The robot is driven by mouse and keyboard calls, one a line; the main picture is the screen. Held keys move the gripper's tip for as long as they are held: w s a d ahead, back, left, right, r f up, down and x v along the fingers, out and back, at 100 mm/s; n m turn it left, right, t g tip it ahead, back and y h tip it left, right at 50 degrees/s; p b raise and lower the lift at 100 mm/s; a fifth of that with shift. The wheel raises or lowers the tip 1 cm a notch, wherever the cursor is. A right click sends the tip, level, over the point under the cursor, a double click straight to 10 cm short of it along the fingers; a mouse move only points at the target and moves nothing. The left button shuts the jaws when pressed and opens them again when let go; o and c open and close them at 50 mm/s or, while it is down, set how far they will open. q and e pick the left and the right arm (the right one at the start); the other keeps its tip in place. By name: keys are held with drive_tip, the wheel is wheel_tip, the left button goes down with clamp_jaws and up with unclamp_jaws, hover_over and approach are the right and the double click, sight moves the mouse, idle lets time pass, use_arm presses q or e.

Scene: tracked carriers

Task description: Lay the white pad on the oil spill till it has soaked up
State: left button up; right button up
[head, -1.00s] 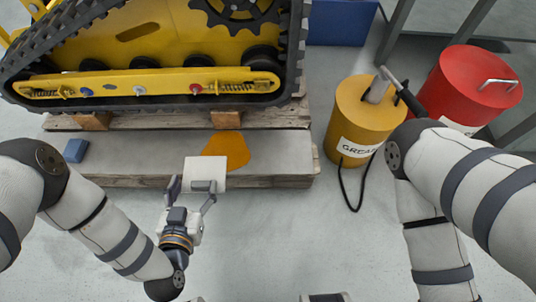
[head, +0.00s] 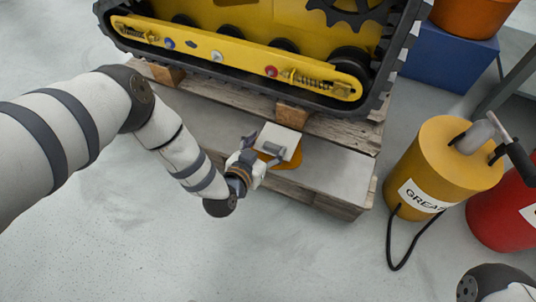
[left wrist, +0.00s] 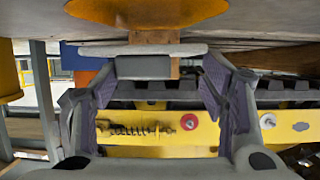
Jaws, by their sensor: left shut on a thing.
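The white pad (head: 278,141) is held by my left gripper (head: 262,150), whose fingers are shut on it. The orange-brown oil spill (head: 290,161) lies on the grey deck of the pallet in front of the track. In the head view the pad covers part of the spill; the near and right parts show. In the left wrist view, which is upside down, the spill (left wrist: 147,12) shows apart from the pad's edge (left wrist: 100,50); a gap shows between pad and deck. The left fingers (left wrist: 155,90) stand either side of the pad's grey block. My right gripper is out of view.
The yellow tracked carrier (head: 230,50) stands on wooden blocks (head: 292,115) just behind the spill. A yellow grease drum (head: 430,165) with a black hose stands right of the pallet (head: 345,170), beside a red drum (head: 500,205). A blue box (head: 450,58) is behind. Floor in front is clear.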

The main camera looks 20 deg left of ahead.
sight(266, 150)
use_arm(q)
drive_tip(key=f, duration=0.1)
drive_tip(key=f+b, duration=0.2)
drive_tip(key=shift+w+f, duration=0.25)
drive_tip(key=shift+f, duration=0.15)
drive_tip(key=shift+r, duration=0.15)
drive_tip(key=o, duration=1.1)
drive_tip(key=shift+f, duration=0.2)
drive_tip(key=shift+c, duration=0.2)
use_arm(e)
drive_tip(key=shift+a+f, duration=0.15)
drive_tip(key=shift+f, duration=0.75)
use_arm(q)
drive_tip(key=shift+r, duration=0.3)
drive_tip(key=p+v, duration=0.5)
drive_tip(key=v, duration=0.7)
drive_tip(key=shift+p, duration=0.4)
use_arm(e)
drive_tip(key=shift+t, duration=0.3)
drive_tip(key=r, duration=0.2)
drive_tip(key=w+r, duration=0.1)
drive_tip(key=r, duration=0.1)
